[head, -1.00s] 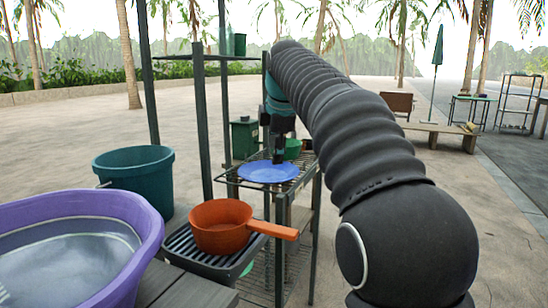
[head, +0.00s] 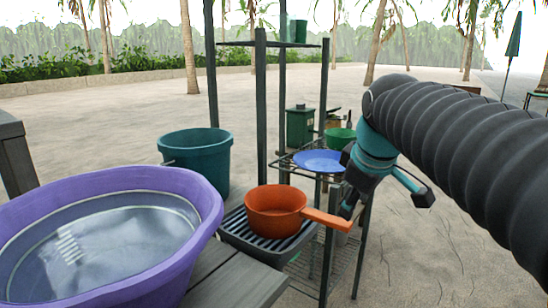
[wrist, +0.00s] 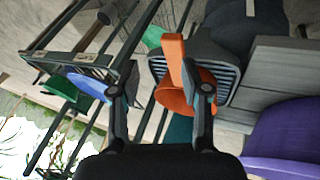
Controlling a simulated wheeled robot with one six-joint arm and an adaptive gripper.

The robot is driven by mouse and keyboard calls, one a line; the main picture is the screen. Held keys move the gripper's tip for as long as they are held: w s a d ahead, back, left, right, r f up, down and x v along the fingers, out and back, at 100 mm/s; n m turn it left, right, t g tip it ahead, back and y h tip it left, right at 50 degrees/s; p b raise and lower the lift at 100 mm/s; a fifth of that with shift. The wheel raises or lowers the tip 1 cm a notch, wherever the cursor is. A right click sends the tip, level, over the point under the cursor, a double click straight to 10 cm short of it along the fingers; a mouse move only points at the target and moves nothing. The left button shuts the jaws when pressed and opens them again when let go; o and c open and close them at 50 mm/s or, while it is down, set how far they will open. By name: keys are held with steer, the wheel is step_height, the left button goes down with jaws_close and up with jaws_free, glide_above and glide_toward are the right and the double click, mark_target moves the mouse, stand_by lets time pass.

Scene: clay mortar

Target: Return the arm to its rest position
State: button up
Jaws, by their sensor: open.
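My gripper (head: 385,200) is open and empty, to the right of the rack, with one finger close to the end of the orange pan's handle in the head view. I cannot tell whether they touch. In the wrist view, both fingers of my gripper (wrist: 160,92) stand apart, and one overlaps the orange pan (wrist: 170,98). The orange pan (head: 272,212) sits upright on a dark ribbed tray (head: 235,232), handle towards the right. My dark ribbed arm reaches in from the right edge.
A purple basin (head: 205,205) of water stands at left on a grey bench (head: 235,287). A teal bucket (head: 208,165) is behind it. A blue plate (head: 316,158) and a green bowl (head: 341,133) are on the wire rack. The ground on the right is open.

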steer(key=s+f+m, duration=0.8)
steer(key=s+f, duration=0.8)
steer(key=s, duration=0.1)
steer(key=shift+d+m, duration=0.2)
steer(key=shift+m, duration=0.1)
